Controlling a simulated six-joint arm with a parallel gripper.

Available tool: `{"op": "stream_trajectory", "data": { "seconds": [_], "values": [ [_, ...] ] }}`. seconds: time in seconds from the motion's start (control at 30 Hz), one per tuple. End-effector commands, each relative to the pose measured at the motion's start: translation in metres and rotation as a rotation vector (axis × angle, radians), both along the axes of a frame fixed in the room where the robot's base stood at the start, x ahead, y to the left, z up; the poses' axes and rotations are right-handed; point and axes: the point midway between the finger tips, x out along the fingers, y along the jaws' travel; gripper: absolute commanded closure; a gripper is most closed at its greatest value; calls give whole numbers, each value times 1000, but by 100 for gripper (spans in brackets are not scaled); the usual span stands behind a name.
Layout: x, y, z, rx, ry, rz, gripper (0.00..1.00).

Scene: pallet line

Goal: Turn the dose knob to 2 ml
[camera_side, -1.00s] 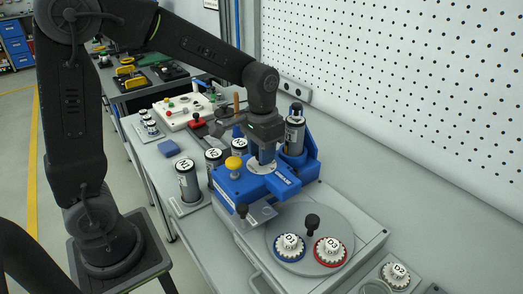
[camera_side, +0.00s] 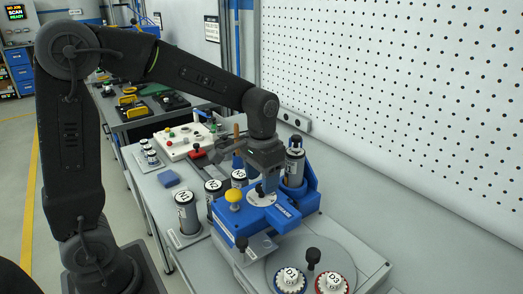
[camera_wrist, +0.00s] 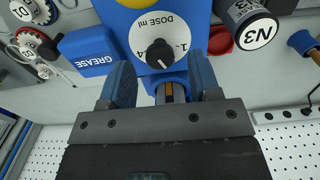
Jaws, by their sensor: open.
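The dose knob (camera_wrist: 160,54) is a small black knob on a white round dial (camera_wrist: 141,36) marked "DOSE ml", set in a blue grease unit (camera_wrist: 113,13). In the wrist view a "1" shows beside the knob. The knob's exact setting is too small to tell, and no "2" is legible. My gripper (camera_wrist: 162,76) is open and empty, its two blue fingers apart. In that view the knob appears just beyond the gap between the fingertips.
A yellow knob (camera_side: 233,196) stands on the unit left of the dial. A dark canister (camera_side: 295,164) stands in a blue holder behind it. Canisters, including N1 (camera_side: 187,212), are to the left. A turntable with pucks D1 (camera_side: 290,279) and D3 (camera_side: 331,282) is in front.

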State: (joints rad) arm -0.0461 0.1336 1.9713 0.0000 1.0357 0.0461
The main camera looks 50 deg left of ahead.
Motion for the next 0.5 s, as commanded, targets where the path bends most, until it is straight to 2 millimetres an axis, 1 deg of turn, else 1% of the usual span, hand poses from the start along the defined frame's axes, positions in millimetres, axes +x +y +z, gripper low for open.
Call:
{"op": "stream_trajectory", "data": {
  "seconds": [0.03,0.3,0.4,0.5],
  "values": [
    [0,0,10,0,-5,0,43],
    [0,0,71,0,-5,0,43],
    [0,0,90,0,-4,0,43],
    [0,0,105,0,-3,0,43]
  ]
}}
